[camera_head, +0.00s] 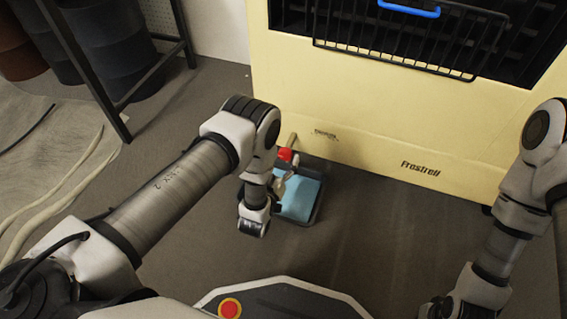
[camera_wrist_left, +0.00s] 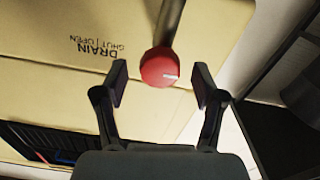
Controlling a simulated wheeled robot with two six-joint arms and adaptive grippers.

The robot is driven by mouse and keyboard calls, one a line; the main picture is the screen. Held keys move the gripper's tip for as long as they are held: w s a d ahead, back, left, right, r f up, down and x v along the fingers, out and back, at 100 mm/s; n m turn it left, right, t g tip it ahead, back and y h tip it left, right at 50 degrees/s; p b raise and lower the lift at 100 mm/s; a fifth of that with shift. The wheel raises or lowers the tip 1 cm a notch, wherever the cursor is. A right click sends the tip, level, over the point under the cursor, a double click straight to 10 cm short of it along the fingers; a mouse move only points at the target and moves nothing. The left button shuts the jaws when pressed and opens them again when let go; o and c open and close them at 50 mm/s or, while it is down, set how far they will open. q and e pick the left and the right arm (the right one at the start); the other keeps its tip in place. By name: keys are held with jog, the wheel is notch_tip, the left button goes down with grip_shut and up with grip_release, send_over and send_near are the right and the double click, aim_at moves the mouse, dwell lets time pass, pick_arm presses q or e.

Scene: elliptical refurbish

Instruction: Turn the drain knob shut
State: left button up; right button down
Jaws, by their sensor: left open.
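The red drain knob (camera_head: 286,155) sits on a short pipe low on the front of the cream cabinet (camera_head: 350,120). In the left wrist view the knob (camera_wrist_left: 159,68) shows a short white mark pointing right, and the printed "DRAIN SHUT | OPEN" label (camera_wrist_left: 96,47) appears upside down to its left. My left gripper (camera_head: 284,177) is close to the knob. In the wrist view its open fingers (camera_wrist_left: 160,84) stand either side of the knob, with gaps on both sides. My right gripper (camera_head: 440,308) is at the bottom right, its fingers not clear.
A dark tray (camera_head: 319,198) with a light blue inside stands on the floor below the knob. A black wire rack (camera_head: 400,45) with a blue handle juts from the cabinet. A black table leg (camera_head: 110,110) stands at left. The floor right of the tray is clear.

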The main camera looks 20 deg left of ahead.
pick_arm(q)
jog(key=shift+w, duration=0.45)
jog(key=c, duration=1.1)
jog(key=shift+c, duration=0.2)
jog(key=shift+r, duration=0.1)
jog(key=m+p, duration=0.2)
jog(key=m, duration=0.1)
jog(key=shift+m, duration=0.3)
jog(key=m+p, duration=0.2)
jog(key=m, duration=0.2)
jog(key=shift+m, duration=0.3)
jog(key=m+p, duration=0.1)
jog(key=m, duration=0.4)
jog(key=shift+m+p, duration=0.55)
jog(key=shift+m, duration=1.85)
